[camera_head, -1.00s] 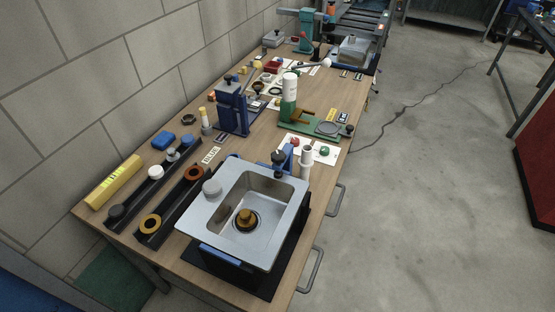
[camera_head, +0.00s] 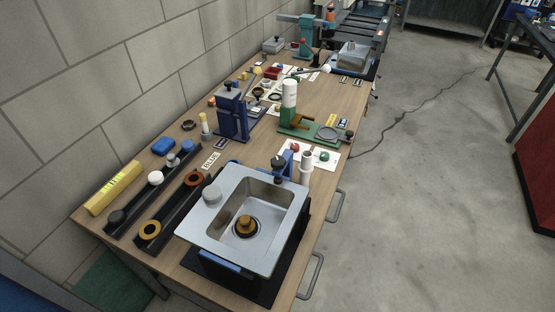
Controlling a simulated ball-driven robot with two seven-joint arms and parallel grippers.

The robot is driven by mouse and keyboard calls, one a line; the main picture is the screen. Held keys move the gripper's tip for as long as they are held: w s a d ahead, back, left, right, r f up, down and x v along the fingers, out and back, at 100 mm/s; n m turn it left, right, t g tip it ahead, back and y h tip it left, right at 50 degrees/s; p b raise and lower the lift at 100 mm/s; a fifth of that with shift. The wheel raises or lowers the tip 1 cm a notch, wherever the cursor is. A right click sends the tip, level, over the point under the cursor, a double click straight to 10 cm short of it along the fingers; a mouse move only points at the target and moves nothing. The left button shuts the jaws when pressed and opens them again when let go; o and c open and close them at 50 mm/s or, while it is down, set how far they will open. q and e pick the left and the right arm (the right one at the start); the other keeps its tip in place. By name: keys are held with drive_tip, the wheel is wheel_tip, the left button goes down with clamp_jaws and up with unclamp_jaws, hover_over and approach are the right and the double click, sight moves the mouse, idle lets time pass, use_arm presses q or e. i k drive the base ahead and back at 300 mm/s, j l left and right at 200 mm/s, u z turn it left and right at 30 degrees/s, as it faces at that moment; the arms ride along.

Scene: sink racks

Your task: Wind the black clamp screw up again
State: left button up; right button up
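A black clamp screw with a round knob (camera_head: 278,162) stands upright on a blue clamp (camera_head: 287,165) at the back edge of the steel sink (camera_head: 206,246). I cannot tell how far the screw is wound, as its lower end is hidden. The sink sits on a dark stand near the front of the bench, with a brass-coloured drain piece (camera_head: 245,226) in its bowl. A grey round cap (camera_head: 212,194) rests on the sink's left rim. Neither of my grippers is in view.
A white pipe piece (camera_head: 306,166) stands right of the clamp. Two black racks with rings and caps, one of them here (camera_head: 172,208), lie left of the sink. A blue stand (camera_head: 233,115) and a green fixture (camera_head: 298,128) stand behind.

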sight(279, 162)
drive_tip(key=k+l, duration=0.1)
drive_tip(key=l, duration=0.25)
drive_tip(key=k+l, duration=0.1)
drive_tip(key=l, duration=0.25)
drive_tip(key=k+l, duration=0.1)
drive_tip(key=l, duration=0.2)
drive_tip(key=k+l, duration=0.1)
drive_tip(key=l, duration=0.25)
